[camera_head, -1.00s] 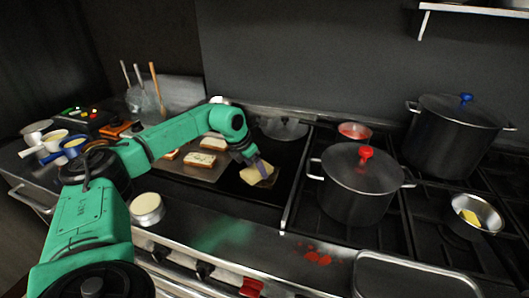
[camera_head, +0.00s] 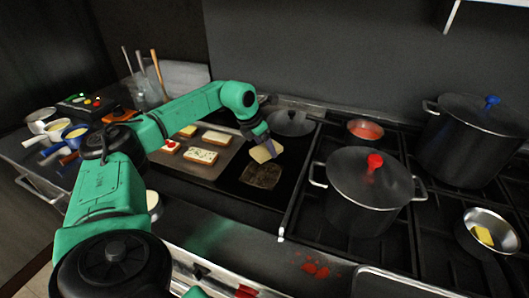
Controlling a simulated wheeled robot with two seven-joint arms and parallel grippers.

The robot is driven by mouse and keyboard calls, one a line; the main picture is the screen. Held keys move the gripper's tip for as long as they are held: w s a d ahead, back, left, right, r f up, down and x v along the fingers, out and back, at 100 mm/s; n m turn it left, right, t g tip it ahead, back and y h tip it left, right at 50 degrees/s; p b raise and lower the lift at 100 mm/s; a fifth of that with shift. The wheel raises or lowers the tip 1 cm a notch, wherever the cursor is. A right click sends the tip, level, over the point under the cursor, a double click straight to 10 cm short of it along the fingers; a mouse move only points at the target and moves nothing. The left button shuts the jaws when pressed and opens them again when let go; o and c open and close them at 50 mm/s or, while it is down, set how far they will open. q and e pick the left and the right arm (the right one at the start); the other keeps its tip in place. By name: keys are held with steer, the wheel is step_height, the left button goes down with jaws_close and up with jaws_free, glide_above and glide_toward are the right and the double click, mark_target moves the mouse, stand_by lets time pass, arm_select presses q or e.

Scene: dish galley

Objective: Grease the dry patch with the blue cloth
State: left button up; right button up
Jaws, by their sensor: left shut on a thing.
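My left gripper (camera_head: 264,138) reaches over the dark griddle (camera_head: 235,190) and is shut on a pale, flat, cloth-like piece (camera_head: 261,154) with a bluish-purple strip at its right side. I cannot tell whether this is the blue cloth; no other blue cloth shows. A dull brown patch (camera_head: 262,176) lies on the black plate just in front of the held piece. The piece is close above the patch's far edge; I cannot tell if they touch. My right gripper is out of view.
Bread slices (camera_head: 200,155) lie on a metal tray (camera_head: 206,171) left of the patch. A large pot with a red knob (camera_head: 367,185) stands to the right. A lid (camera_head: 290,123) lies behind. A pan with butter (camera_head: 487,233) sits far right.

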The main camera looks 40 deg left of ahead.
arm_select(q)
steer(key=shift+s+r+p, duration=0.2)
steer(key=shift+r+p, duration=0.4)
steer(key=shift+r, duration=0.6)
steer(key=shift+w+r+p, duration=0.2)
steer(key=shift+r+p, duration=0.75)
steer(key=shift+s+r+p, duration=0.1)
steer(key=shift+r+p, duration=0.25)
steer(key=shift+r, duration=0.2)
steer(key=shift+f, duration=0.1)
